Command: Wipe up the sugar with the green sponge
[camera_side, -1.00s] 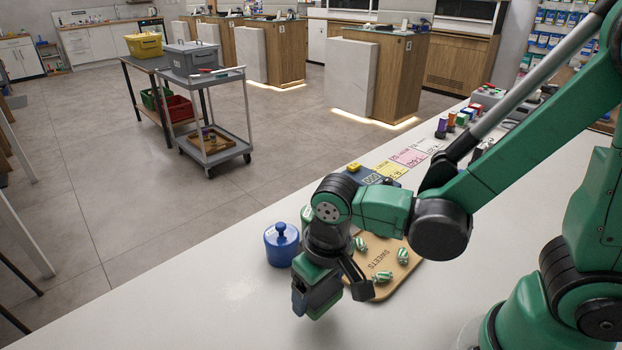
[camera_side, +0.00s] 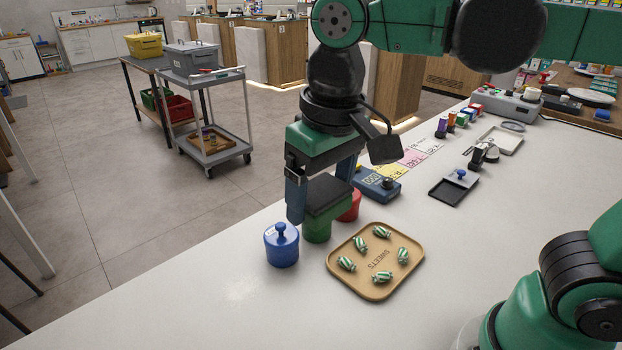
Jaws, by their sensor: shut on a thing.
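My gripper (camera_side: 322,196) is raised above the row of jars, with its fingers pointing down. It is shut on a dark-faced block (camera_side: 329,192), which looks like the sponge; little or no green of it can be told apart from the green jar (camera_side: 317,230) behind and below. The sugar (camera_side: 238,290) is a faint whitish patch on the pale counter, left of and nearer than the blue lidded jar (camera_side: 281,246). The sponge is up to the right of this patch and apart from it.
A wooden sweets tray (camera_side: 347,282) with several striped sweets lies right of the blue jar. A red jar (camera_side: 351,206) and a blue scale (camera_side: 378,184) stand behind. The counter's left edge drops to the floor. The front counter is clear.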

